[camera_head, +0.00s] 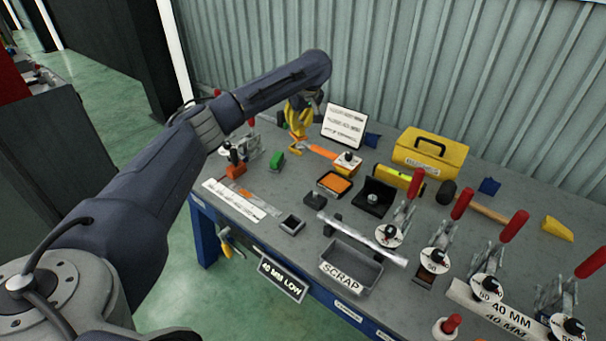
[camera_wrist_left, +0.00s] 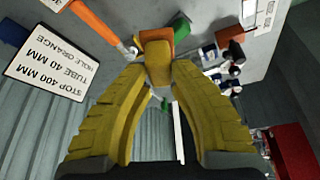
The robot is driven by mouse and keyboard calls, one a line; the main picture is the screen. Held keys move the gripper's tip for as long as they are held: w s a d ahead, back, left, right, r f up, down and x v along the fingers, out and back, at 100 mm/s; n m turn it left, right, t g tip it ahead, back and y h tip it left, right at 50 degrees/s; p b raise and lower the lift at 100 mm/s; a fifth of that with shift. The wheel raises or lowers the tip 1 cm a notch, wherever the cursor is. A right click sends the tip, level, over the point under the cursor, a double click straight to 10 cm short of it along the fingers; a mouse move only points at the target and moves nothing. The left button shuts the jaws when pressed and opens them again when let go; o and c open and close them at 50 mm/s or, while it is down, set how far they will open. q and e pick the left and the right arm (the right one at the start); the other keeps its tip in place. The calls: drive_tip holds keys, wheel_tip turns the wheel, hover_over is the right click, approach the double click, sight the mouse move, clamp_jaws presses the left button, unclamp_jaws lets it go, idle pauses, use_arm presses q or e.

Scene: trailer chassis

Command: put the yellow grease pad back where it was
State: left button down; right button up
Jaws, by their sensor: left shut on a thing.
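My left gripper (camera_head: 297,140) reaches in over the back left of the bench and points down. Its yellow fingers are shut on a small yellow block with an orange-brown part, seen between the fingertips in the left wrist view (camera_wrist_left: 158,55); this appears to be the yellow grease pad. The fingers hide part of it, and I cannot tell if it touches the bench. An orange pad (camera_head: 334,183) sits in a black tray to the right of the gripper. A small dark open tray (camera_head: 291,225) stands nearer the front edge. My right gripper is not in view.
A green block (camera_head: 276,160) is close on the left. Toggle clamps (camera_head: 436,262) with red handles and a scrap bin (camera_head: 350,266) fill the front right. A yellow toolbox (camera_head: 430,150) stands behind.

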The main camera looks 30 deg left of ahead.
use_arm(q)
wheel_tip(320, 180, down, 19)
drive_tip(key=shift+r, duration=0.1)
idle(0.6)
drive_tip(key=c, duration=1.2)
unclamp_jaws()
drive_tip(key=shift+f, duration=0.2)
drive_tip(key=shift+r, duration=0.1)
drive_tip(key=v, duration=1.2)
